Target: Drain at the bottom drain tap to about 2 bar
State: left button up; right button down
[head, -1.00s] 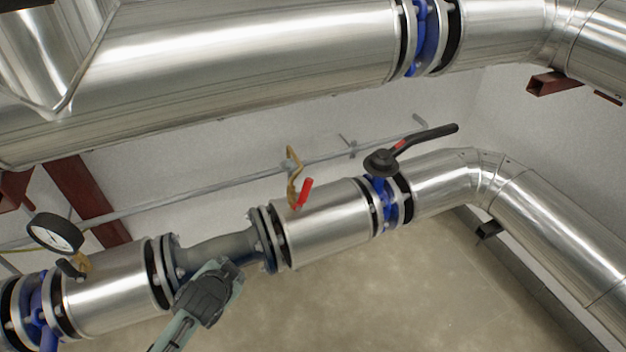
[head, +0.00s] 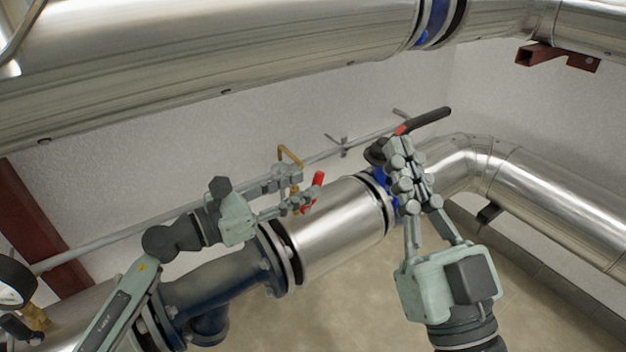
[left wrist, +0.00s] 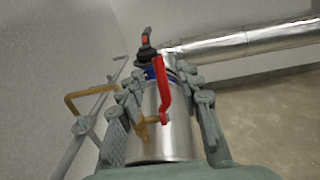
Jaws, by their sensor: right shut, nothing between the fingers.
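The small tap with a red lever (head: 318,180) and a bent brass pipe (head: 290,155) sits on top of the lower metal-clad pipe in the head view. My left gripper (head: 300,192) is open, its fingers on either side of the tap. In the left wrist view the red lever (left wrist: 162,88) stands upright between the spread fingers; I cannot tell if they touch it. My right gripper (head: 402,152) is shut and empty, in front of the black-handled valve. The pressure gauge (head: 14,282) is cut off at the left edge; its reading is not legible.
The black valve handle (head: 428,120) rises just behind my right fingers. The large upper pipe (head: 220,75) crosses above both arms. A thin grey pipe (head: 130,232) runs along the wall behind the tap. The floor (head: 350,290) below is clear.

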aim_at(313, 181)
pick_arm(q)
jog(key=shift+x, duration=2.25)
jog(key=shift+c, duration=0.3)
grip_shut()
